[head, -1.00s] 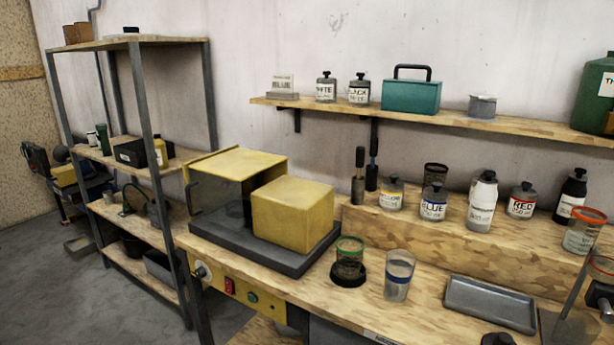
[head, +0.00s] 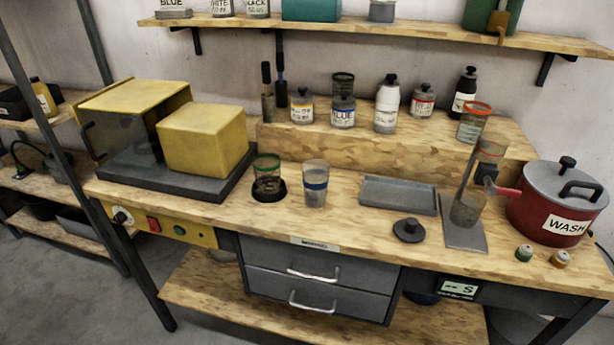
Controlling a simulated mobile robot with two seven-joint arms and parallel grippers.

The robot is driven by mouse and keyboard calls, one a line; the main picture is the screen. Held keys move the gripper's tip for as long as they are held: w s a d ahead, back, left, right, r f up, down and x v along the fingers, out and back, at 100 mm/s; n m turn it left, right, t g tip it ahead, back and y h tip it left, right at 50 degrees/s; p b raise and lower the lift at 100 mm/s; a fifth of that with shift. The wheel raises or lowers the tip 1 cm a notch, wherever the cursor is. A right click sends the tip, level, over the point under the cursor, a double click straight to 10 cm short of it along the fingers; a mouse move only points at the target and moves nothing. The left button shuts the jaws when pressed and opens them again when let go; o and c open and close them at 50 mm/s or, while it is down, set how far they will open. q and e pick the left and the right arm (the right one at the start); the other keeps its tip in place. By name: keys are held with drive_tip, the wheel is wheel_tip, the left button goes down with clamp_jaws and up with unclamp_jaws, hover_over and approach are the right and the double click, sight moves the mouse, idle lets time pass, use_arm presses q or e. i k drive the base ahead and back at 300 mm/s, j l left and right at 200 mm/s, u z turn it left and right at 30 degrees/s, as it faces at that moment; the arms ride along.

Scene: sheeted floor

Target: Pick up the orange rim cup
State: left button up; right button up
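A cup with an orange rim (head: 474,122) stands upright on the raised wooden step at the right end of the bench, right of the bottles. Neither of my grippers is in view.
A grey tray (head: 398,195) lies mid-bench. A red WASH pot (head: 556,205) stands at the right. A yellow machine (head: 205,140) fills the left end. Bottles (head: 386,105) line the step.

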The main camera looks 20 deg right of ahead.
sight(475, 116)
drive_tip(key=z, duration=1.45)
